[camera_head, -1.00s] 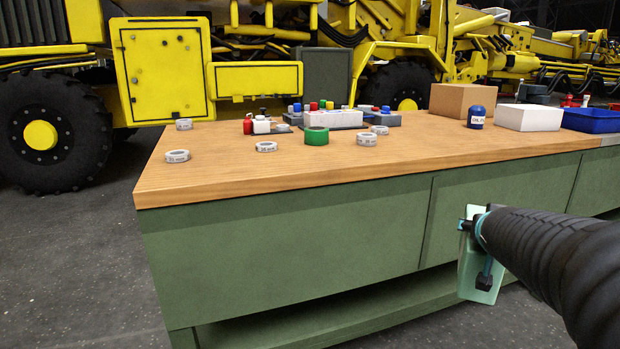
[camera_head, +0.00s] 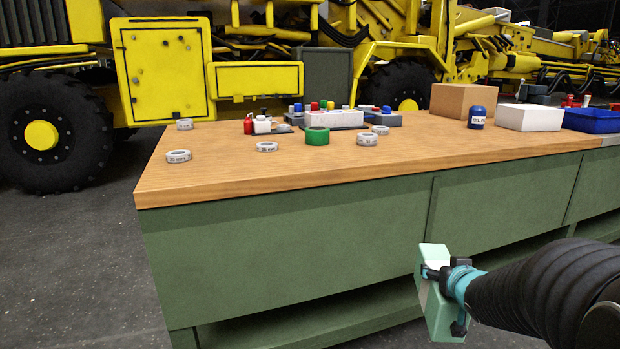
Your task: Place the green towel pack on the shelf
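The green towel pack (camera_head: 438,312) is a pale mint-green box with a lighter top, at the lower right in the head view. My gripper (camera_head: 436,272), black and teal, is closed around the pack's upper part and holds it tilted in the air. The gripper and arm cover part of the pack, and the far finger is mostly hidden. The shelf (camera_head: 335,318) is the low green ledge under the bench's front panel. The pack appears in front of it, overlapping it in the picture; I cannot tell the gap between them.
The green workbench has a wooden top (camera_head: 230,184) above the shelf. On it stand tape rolls (camera_head: 317,136), a blue can (camera_head: 477,117), a cardboard box (camera_head: 462,100), a white box (camera_head: 528,117) and a blue tray (camera_head: 592,121). The shelf's visible left part looks clear.

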